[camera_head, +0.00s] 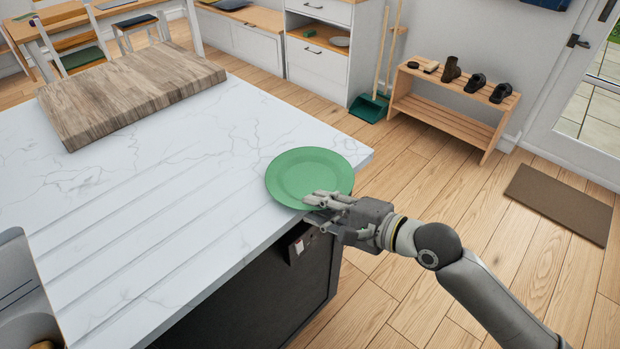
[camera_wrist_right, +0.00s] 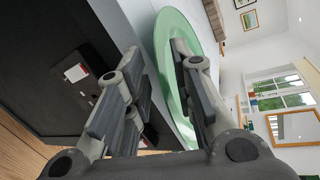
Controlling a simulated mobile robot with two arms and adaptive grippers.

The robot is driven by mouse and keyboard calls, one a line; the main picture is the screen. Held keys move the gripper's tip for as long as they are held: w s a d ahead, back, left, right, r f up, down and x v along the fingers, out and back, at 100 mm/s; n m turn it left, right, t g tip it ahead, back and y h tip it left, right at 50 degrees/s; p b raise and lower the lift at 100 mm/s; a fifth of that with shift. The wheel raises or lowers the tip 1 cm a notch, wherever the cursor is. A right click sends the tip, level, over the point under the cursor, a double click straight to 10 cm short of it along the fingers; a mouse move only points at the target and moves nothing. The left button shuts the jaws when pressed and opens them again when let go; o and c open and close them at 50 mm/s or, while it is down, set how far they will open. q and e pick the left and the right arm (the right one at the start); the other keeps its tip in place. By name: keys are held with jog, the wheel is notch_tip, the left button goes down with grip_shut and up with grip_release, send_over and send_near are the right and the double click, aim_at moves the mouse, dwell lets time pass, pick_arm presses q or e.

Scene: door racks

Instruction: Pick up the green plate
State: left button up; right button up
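The green plate (camera_head: 300,172) lies flat at the right-hand end of the white marble counter (camera_head: 200,225), its near rim at the counter's edge. My right gripper (camera_head: 314,207) is at the plate's near right rim, with one finger over the plate and the other lower, by the counter edge. In the right wrist view the plate (camera_wrist_right: 176,40) shows behind and between the fingers of the right gripper (camera_wrist_right: 160,85). They are spread with a clear gap, and I see no grip on the rim. My left gripper is not in view.
A thick wooden board (camera_head: 130,92) lies at the counter's far left. The counter between it and the plate is clear. A dark cabinet front (camera_head: 265,290) is below the counter edge. A wooden shoe rack (camera_head: 450,110) and brown mat (camera_head: 560,202) are on the floor beyond.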

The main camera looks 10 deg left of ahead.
grip_shut()
jog(key=shift+r, duration=0.2)
jog(key=shift+r, duration=0.3)
notch_tip(320, 180, up, 2)
jog(key=shift+r, duration=0.1)
jog(key=s+a+r+p, duration=0.1)
jog(key=s+r+p, duration=0.5)
jog(key=s+r, duration=0.4)
jog(key=s, duration=0.3)
jog(key=shift+s+a+p, duration=0.35)
jog(key=shift+s+p, duration=0.05)
